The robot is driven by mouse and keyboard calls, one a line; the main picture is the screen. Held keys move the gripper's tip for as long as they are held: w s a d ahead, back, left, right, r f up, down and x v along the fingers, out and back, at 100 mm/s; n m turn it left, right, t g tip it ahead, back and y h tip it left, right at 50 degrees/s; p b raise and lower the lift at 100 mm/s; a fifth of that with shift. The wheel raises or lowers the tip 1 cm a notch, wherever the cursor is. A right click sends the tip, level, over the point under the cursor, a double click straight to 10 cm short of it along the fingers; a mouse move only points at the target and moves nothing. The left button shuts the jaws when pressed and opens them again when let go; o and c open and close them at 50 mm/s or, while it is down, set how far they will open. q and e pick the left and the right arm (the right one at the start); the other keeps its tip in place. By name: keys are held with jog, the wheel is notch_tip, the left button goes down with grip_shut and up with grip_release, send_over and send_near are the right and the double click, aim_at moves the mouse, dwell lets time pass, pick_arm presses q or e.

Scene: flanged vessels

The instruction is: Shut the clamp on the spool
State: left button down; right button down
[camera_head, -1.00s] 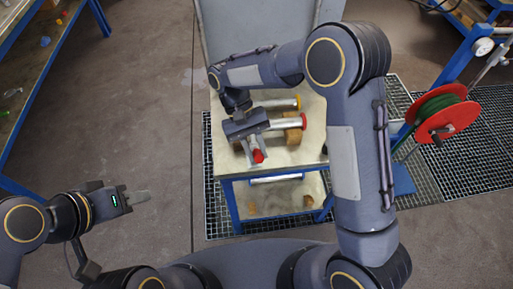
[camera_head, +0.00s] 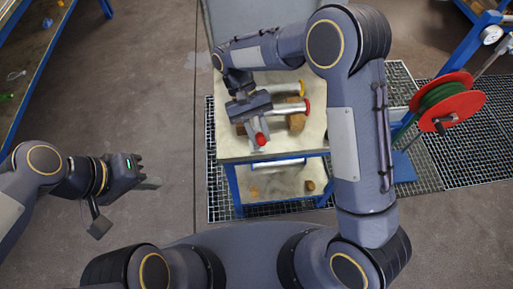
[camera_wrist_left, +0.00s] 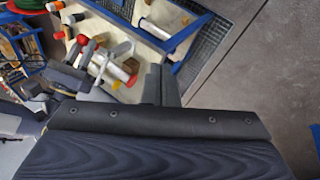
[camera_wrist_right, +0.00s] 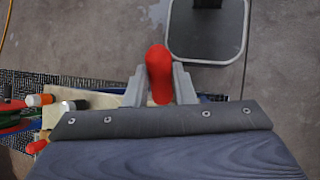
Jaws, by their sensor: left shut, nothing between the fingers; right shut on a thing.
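My right gripper (camera_head: 258,130) is over the small table, shut on a red handle (camera_wrist_right: 158,75), which stands up between its fingers in the right wrist view. The red tip (camera_head: 261,139) also shows in the head view, below the gripper. I take it for the clamp's handle; the clamp's body is hidden by the gripper. Beside the gripper lies a silver tube with a red end (camera_head: 292,107), which looks like the spool. My left gripper (camera_head: 150,183) is shut and empty, away from the table to its left. Its fingers (camera_wrist_left: 162,85) meet in the left wrist view.
A second tube with a yellow end (camera_head: 288,88) lies behind the first. A brown block (camera_head: 297,122) sits beside the tubes on the table (camera_head: 230,147). A red and green hose reel (camera_head: 445,102) stands at right. The floor around my left gripper is clear.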

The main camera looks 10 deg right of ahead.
jog(key=shift+w, duration=0.1)
pick_arm(q)
jog(key=w+d+f+n+t+h, duration=0.3)
jog(key=d+f+n+h, duration=0.6)
jog(key=n, duration=0.5)
jog(key=w+d+f+n+t+h, duration=0.25)
jog(key=d+f+n+h, duration=0.35)
jog(key=f+n, duration=0.7)
jog(key=w+d+r+n, duration=0.2)
jog(key=w+d+r, duration=0.4)
jog(key=d+r, duration=0.1)
jog(key=shift+d+r, duration=0.35)
jog(key=shift+d, duration=0.1)
jog(key=shift+w+g, duration=0.1)
jog(key=shift+g, duration=0.15)
